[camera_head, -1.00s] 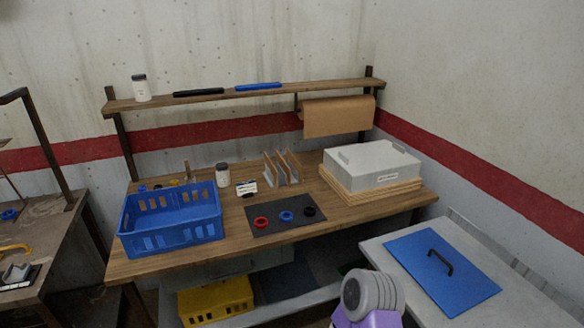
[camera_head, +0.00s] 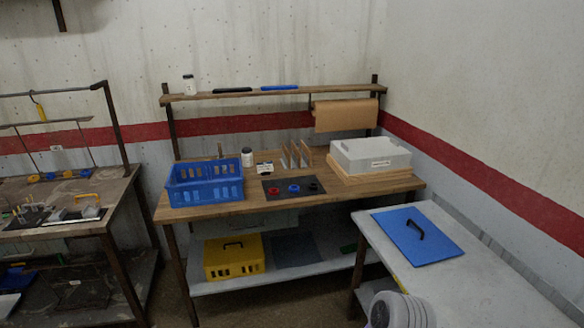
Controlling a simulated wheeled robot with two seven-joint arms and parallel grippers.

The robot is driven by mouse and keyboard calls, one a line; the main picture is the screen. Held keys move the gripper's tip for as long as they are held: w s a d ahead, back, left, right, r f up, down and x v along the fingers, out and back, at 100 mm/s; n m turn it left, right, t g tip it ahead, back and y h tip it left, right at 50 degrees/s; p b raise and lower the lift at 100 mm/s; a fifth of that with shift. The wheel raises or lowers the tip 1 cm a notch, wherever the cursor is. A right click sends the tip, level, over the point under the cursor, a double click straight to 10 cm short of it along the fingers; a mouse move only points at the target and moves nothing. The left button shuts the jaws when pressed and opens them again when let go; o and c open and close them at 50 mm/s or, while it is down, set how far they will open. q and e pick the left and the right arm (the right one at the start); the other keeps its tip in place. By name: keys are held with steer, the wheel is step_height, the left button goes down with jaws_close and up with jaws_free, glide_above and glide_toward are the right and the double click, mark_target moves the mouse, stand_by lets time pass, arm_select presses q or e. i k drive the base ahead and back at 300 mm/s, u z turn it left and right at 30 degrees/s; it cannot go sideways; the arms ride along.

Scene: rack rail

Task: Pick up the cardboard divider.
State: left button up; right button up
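Thin brown upright panels, which look like cardboard dividers (camera_head: 305,154), stand in a small rack on the wooden workbench (camera_head: 215,209). They are behind the dark mat (camera_head: 280,194) and left of the grey box. They are small in this view, so I cannot tell how each one sits in its slot. Neither of my grippers shows. A grey rounded part of my own arm is at the bottom edge, well away from the panels.
A blue crate (camera_head: 205,193) is on the bench's left, a grey lidded box (camera_head: 370,153) on its right. A white jar (camera_head: 247,157) stands left of the rack. A yellow bin (camera_head: 233,262) sits below.

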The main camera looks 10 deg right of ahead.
mark_target(286, 156)
steer(key=z, duration=0.8)
steer(key=i, duration=1.7)
steer(key=u, duration=0.55)
